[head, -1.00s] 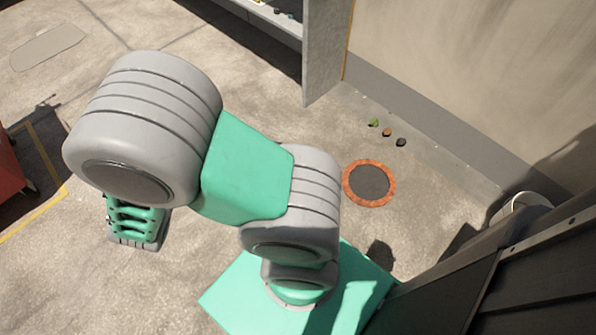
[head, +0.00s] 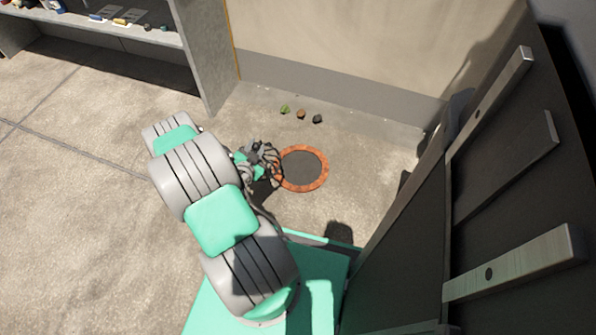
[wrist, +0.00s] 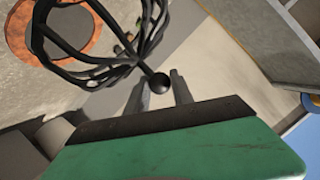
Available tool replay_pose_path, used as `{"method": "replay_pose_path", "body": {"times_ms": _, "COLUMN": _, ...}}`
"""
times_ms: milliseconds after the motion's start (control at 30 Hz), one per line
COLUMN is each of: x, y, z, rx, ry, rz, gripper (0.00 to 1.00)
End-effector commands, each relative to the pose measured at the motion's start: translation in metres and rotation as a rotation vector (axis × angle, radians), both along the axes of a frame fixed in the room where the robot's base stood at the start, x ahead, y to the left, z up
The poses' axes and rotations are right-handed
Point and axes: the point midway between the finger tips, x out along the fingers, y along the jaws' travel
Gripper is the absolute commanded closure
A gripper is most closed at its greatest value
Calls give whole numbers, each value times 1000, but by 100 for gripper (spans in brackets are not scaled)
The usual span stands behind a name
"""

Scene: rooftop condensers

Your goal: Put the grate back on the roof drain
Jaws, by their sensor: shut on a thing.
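The grate is a dark wire dome with a round knob (wrist: 158,83), close up in the wrist view. My gripper (wrist: 160,88) is shut on this knob. In the head view the grate (head: 262,152) hangs at the left edge of the roof drain, overlapping its rim in the picture. The drain is an orange-brown ring (head: 322,172) around a dark centre, set in the floor by the wall. Part of the ring (wrist: 88,50) shows behind the wires in the wrist view. My arm hides much of the gripper in the head view; the grate's exact height is unclear.
A green leaf-like bit (head: 285,109), a brown lump (head: 300,114) and a dark lump (head: 318,119) lie between drain and wall. A dark panelled unit (head: 510,200) stands close on the right. A shelf (head: 130,32) with small items stands upper left. Floor at left is clear.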

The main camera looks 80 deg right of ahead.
Motion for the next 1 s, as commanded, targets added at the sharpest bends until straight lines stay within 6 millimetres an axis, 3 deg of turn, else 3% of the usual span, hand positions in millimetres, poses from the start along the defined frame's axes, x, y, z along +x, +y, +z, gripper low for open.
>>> {"method": "replay_pose_path", "body": {"times_ms": 33, "x": -29, "y": -5, "z": -21, "rx": 1, "ry": 4, "rz": -40, "gripper": 100}}
{"method": "replay_pose_path", "body": {"times_ms": 100, "x": -62, "y": -9, "z": -42, "rx": 0, "ry": 3, "rz": -84, "gripper": 100}}
{"method": "replay_pose_path", "body": {"times_ms": 200, "x": -96, "y": -10, "z": -61, "rx": -2, "ry": 2, "rz": -130, "gripper": 100}}
{"method": "replay_pose_path", "body": {"times_ms": 300, "x": -115, "y": -9, "z": -72, "rx": -3, "ry": 0, "rz": -156, "gripper": 100}}
{"method": "replay_pose_path", "body": {"times_ms": 467, "x": -123, "y": -28, "z": -86, "rx": -6, "ry": -5, "rz": -170, "gripper": 100}}
{"method": "replay_pose_path", "body": {"times_ms": 733, "x": -129, "y": -100, "z": -120, "rx": -9, "ry": -4, "rz": -170, "gripper": 100}}
{"method": "replay_pose_path", "body": {"times_ms": 867, "x": -129, "y": -122, "z": -151, "rx": -5, "ry": -2, "rz": -166, "gripper": 100}}
{"method": "replay_pose_path", "body": {"times_ms": 1000, "x": -129, "y": -139, "z": -165, "rx": -6, "ry": -2, "rz": -164, "gripper": 100}}
